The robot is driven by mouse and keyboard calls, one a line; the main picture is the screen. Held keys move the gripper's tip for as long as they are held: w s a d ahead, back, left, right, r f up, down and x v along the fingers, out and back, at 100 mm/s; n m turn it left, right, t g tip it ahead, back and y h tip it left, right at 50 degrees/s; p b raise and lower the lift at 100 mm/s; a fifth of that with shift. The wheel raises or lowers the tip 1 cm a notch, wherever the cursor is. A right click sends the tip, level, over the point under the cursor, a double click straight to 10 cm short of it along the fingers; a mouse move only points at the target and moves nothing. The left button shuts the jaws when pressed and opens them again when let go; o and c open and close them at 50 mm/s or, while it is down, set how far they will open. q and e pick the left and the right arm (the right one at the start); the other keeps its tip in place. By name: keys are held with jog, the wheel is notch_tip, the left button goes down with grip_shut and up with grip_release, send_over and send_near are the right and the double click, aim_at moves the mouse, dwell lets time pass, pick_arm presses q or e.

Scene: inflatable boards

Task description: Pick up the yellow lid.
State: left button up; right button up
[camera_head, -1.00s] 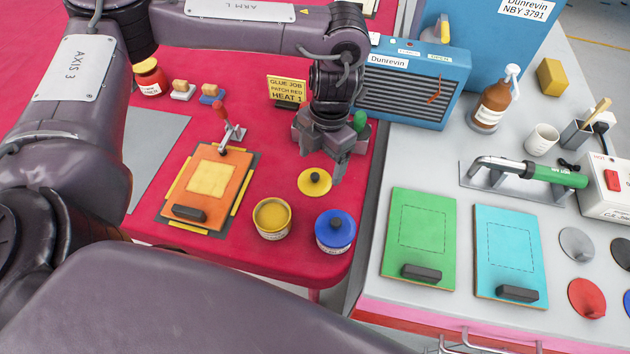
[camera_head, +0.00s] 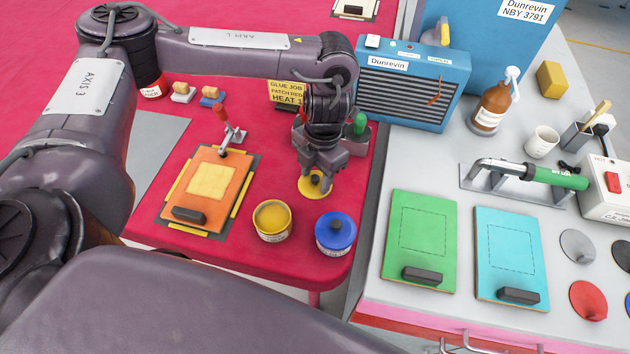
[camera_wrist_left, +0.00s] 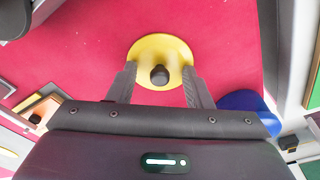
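The yellow lid (camera_head: 307,187) is a round disc with a dark knob, lying on the red table behind the open yellow pot (camera_head: 272,220). My left gripper (camera_head: 317,190) is over the lid and partly hides it in the head view. In the left wrist view the gripper (camera_wrist_left: 159,88) is open, its two fingers apart on either side of the knob of the lid (camera_wrist_left: 160,45). Whether the fingers touch the knob cannot be told. My right gripper is not in view.
A blue-lidded pot (camera_head: 335,233) stands just right of the yellow pot. An orange board (camera_head: 207,186) lies in a clamp frame to the left. A yellow sign (camera_head: 287,93) and a blue heater (camera_head: 414,86) stand behind. Green (camera_head: 420,240) and turquoise (camera_head: 511,255) boards lie on the grey bench.

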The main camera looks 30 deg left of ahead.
pick_arm(q)
jog(key=shift+s+f, duration=0.2)
jog(key=shift+f, duration=0.05)
grip_shut()
jog(key=shift+s+f, duration=0.1)
